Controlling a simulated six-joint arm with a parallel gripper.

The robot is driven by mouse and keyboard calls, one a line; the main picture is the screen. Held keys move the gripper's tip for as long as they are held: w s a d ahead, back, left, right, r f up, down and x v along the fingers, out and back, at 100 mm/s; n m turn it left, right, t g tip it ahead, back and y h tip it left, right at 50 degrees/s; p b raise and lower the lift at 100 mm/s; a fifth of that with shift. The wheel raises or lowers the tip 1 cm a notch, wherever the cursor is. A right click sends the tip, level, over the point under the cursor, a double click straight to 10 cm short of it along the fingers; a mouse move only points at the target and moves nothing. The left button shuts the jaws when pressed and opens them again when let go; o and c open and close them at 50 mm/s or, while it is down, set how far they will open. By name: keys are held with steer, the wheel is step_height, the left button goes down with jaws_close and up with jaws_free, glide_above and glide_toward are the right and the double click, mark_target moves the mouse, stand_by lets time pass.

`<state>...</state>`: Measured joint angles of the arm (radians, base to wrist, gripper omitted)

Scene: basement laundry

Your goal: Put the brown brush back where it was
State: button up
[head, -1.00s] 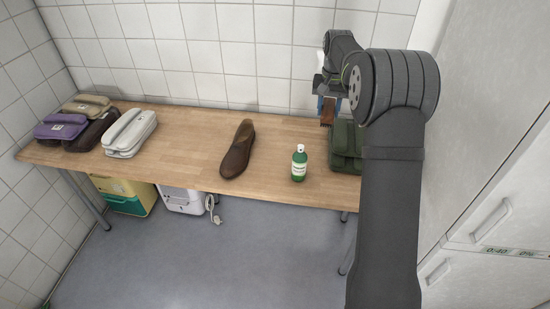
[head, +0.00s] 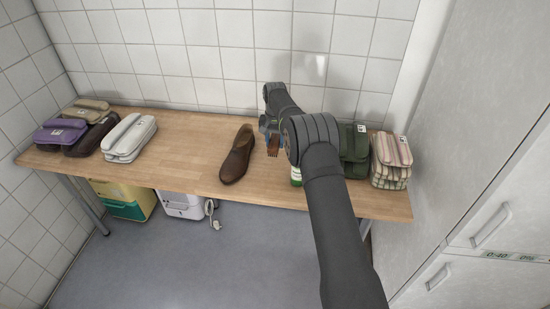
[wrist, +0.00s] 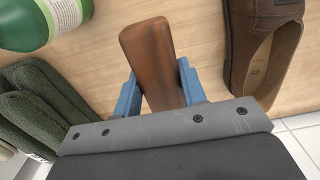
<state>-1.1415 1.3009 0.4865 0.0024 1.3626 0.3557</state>
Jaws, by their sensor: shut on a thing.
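The brown brush (head: 273,146) is held in my gripper (head: 269,130), over the wooden table (head: 190,135) just right of the brown shoe (head: 237,155). In the wrist view my gripper (wrist: 160,90) has its blue fingers closed on both sides of the brush's smooth brown wooden body (wrist: 146,45). In the head view its bristles point down. I cannot tell whether they touch the table. The shoe (wrist: 232,45) is apart from the brush in the wrist view.
A green bottle (head: 296,176) is partly hidden by my arm; it also shows in the wrist view (wrist: 22,22). Table between white bag and shoe is clear.

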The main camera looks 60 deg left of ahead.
mark_target(275, 140)
step_height(275, 140, down, 7)
steer(key=shift+f, duration=0.1)
steer(key=shift+f, duration=0.1)
stand_by(0.3)
steer(key=o, duration=0.9)
steer(key=shift+f, duration=0.1)
steer(key=shift+o, duration=0.2)
step_height(275, 140, up, 12)
steer(key=shift+r, duration=0.2)
